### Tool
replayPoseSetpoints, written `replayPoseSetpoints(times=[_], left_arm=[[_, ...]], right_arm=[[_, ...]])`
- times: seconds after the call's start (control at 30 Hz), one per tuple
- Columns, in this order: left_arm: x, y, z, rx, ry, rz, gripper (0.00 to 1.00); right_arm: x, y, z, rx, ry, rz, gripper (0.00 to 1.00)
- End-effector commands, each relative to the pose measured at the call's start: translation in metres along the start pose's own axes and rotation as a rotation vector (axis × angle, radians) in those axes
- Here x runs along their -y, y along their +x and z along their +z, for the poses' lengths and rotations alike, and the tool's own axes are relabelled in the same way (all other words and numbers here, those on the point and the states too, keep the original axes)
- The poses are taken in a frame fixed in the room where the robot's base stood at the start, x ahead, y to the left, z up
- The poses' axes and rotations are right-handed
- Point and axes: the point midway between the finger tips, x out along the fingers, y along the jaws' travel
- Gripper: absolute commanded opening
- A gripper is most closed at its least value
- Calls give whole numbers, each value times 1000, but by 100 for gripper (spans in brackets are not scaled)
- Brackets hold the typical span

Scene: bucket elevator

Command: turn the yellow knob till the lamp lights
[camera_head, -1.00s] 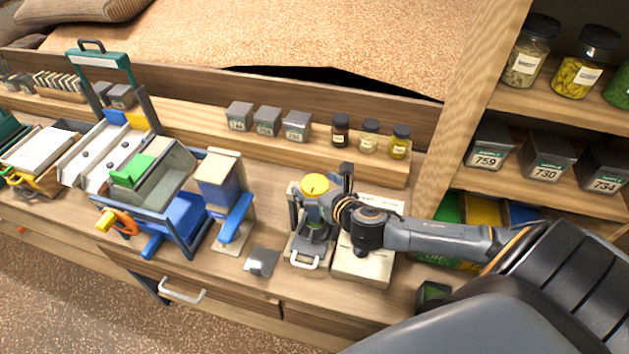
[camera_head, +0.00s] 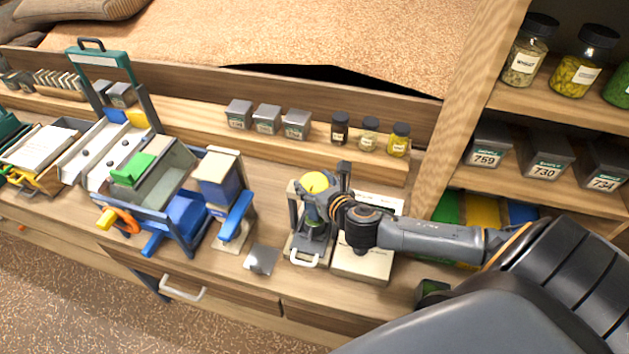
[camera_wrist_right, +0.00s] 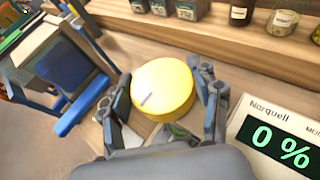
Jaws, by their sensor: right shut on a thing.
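The yellow knob (camera_head: 314,183) is a round cap on top of a small grey device (camera_head: 298,245) with a white handle at its front. In the right wrist view the knob (camera_wrist_right: 163,88) fills the space between the fingers, and a dark pointer line marks its top. My right gripper (camera_head: 321,192) is shut on the knob, with one finger on each side; it also shows in the right wrist view (camera_wrist_right: 166,100). Beside it, a pale box (camera_head: 362,265) has a display (camera_wrist_right: 280,145) that reads 0 %. I cannot make out a lit lamp. My left gripper is not in view.
A blue-grey stand (camera_head: 217,195) and a bucket machine with an orange crank (camera_head: 125,222) stand to the left. A small grey plate (camera_head: 261,259) lies in front. Tins (camera_head: 267,120) and jars (camera_head: 369,135) line the ledge behind. Shelves (camera_head: 560,115) stand at the right.

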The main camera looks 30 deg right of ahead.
Motion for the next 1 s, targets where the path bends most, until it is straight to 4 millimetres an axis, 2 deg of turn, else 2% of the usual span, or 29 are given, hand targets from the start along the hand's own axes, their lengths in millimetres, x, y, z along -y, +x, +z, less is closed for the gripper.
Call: replayPoseSetpoints(times=[0.4,1.0], left_arm=[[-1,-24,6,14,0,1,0],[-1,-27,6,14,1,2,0]], right_arm=[[-3,0,2,-2,125,-278,31],[-2,1,1,-2,340,-807,31]])
